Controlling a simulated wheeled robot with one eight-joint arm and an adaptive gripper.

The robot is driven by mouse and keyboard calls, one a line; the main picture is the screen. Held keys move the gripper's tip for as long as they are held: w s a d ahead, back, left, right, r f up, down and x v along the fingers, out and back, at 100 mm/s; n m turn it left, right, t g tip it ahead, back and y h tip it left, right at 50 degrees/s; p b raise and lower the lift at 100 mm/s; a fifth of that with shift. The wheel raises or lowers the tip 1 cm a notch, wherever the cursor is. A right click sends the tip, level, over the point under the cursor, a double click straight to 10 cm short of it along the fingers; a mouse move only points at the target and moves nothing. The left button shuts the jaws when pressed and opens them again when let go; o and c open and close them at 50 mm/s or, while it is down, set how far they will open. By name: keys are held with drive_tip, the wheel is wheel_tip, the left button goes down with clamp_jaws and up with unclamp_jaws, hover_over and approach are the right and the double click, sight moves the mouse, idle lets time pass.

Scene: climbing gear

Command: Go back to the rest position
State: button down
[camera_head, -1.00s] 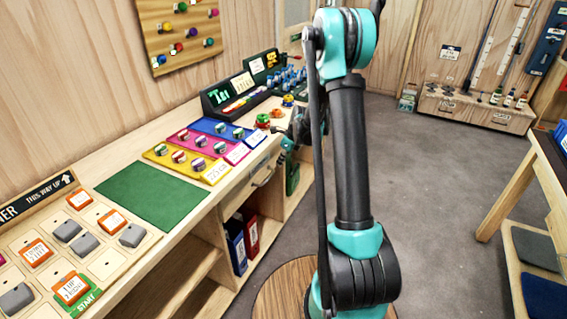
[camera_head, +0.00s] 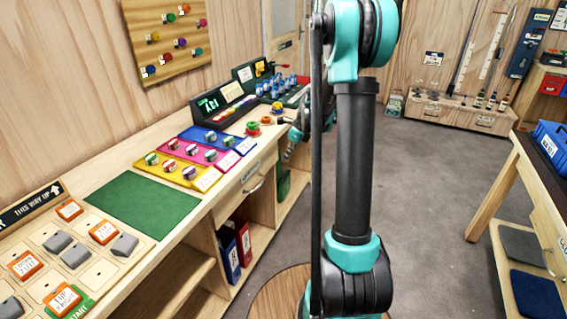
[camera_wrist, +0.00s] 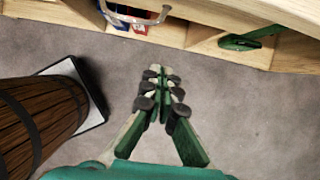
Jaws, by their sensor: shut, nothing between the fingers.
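My gripper (camera_wrist: 158,78) shows in the wrist view with its green, dark-padded fingers together and nothing between them. It hangs over the grey floor, in front of the wooden bench. In the head view my teal and black arm stands upright right of the bench, and the gripper (camera_head: 294,140) is partly visible near the bench's front edge, half hidden by the arm.
The bench carries a green mat (camera_head: 142,205), coloured trays with small round pieces, and orange and grey blocks at near left. A wooden barrel (camera_wrist: 35,122) stands left in the wrist view. Another table (camera_head: 525,170) stands right. Grey floor lies between.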

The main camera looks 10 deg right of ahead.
drive_tip(key=s+n+t+h, duration=0.1)
drive_tip(key=s+n+h, duration=0.2)
drive_tip(key=s+n, duration=2.2)
drive_tip(key=s, duration=0.7)
drive_tip(key=shift+d+f+t+h, duration=0.25)
drive_tip(key=shift+f+t+h, duration=0.05)
drive_tip(key=shift+f, duration=0.1)
drive_tip(key=shift+s, duration=0.1)
